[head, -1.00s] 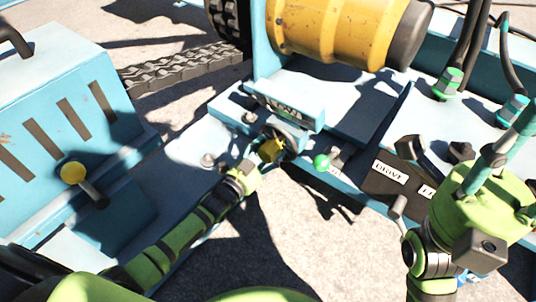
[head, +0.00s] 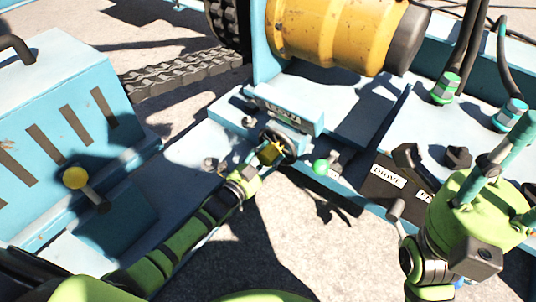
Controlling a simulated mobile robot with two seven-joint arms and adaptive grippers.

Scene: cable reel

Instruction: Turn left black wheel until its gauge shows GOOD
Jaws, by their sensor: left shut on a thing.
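The left black wheel (head: 286,143) is a small dark handwheel below the yellow motor, in the middle of the head view. My left gripper (head: 273,152) is shut on the wheel's rim at its left side and hides part of it. The gauge (head: 283,109) is a light-blue box just above the wheel. Its small dark window holds lettering too small to read surely.
A yellow cylinder (head: 335,35) stands above the gauge. A green-knobbed lever (head: 321,167) is close right of the wheel, with a black DRIVE panel (head: 380,190) beyond.

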